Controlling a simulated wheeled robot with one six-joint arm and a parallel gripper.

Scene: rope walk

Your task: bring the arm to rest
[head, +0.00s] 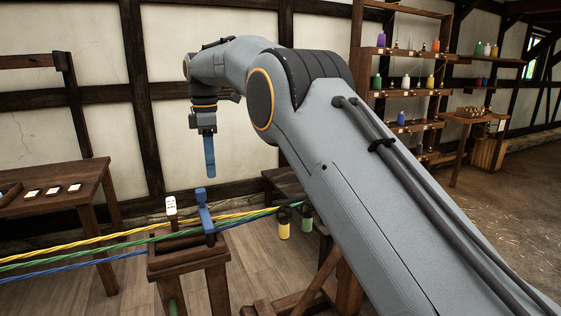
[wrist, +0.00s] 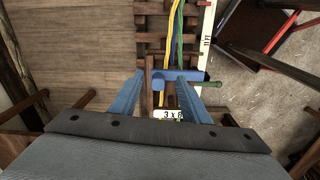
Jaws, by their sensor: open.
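My gripper (head: 210,174) hangs pointing down in the head view, above a wooden stand (head: 187,262), with a visible gap below its fingertips. In the wrist view its two blue fingers (wrist: 161,80) are spread apart with nothing held between them. A blue piece (head: 204,212) stands on the stand under the gripper. A blue bar (wrist: 190,75) shows between and beyond the fingertips in the wrist view. My arm reaches out from the lower right of the head view, bent at the elbow.
Yellow (head: 92,247), green (head: 95,252) and blue (head: 62,271) strands run leftward from the stand. A white tag (head: 171,206) stands there. A table (head: 62,182) with small cards is at left. Shelves (head: 405,93) with bottles stand at right. Open floor (head: 520,185) lies far right.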

